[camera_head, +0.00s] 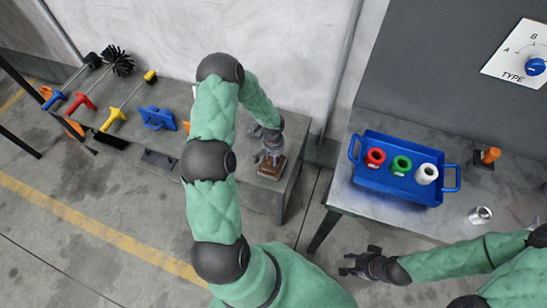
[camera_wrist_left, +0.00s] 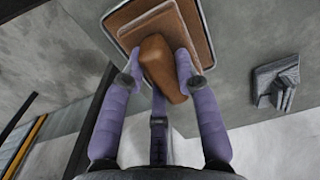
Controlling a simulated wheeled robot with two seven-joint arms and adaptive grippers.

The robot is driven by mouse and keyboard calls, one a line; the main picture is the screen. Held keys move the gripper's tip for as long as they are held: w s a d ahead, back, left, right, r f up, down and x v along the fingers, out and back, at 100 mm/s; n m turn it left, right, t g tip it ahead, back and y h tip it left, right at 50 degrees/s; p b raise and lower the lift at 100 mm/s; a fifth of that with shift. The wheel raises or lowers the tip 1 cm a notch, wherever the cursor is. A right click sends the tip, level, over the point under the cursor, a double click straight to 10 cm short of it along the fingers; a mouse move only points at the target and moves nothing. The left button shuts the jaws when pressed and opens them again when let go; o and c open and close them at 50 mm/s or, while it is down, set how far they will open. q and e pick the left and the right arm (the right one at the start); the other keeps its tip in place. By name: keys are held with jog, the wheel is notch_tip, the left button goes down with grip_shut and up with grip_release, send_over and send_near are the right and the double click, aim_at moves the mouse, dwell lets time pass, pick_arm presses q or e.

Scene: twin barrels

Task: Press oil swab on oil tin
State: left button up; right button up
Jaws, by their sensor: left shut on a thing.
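The oil swab (camera_wrist_left: 162,68) has a brown handle and is held between the fingers of my left gripper (camera_wrist_left: 162,72). In the head view my left gripper (camera_head: 270,152) is over the right end of the low bench, pointing down. The oil tin (camera_wrist_left: 203,58) is a square with a thin grey rim and brown inside, right behind the swab in the wrist view. In the head view it shows brown below the gripper (camera_head: 270,170). The hand and handle hide part of it; whether swab and tin touch is unclear. My right gripper (camera_head: 358,264) is open and empty, beside the right table.
A blue tray (camera_head: 375,180) with red, green and white rings stands on the right table, beside an orange-handled tool (camera_head: 489,156) and a metal cup (camera_head: 480,215). Brushes and a blue item (camera_head: 157,117) lie along the bench. A grey block (camera_wrist_left: 272,82) lies near the tin.

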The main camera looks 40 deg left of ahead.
pick_arm(q)
jog(key=shift+f+b, duration=0.5)
jog(key=shift+b, duration=0.05)
dwell(0.8)
dwell(1.8)
jog(key=shift+r+p, duration=1.95)
jog(key=shift+r, duration=1.6)
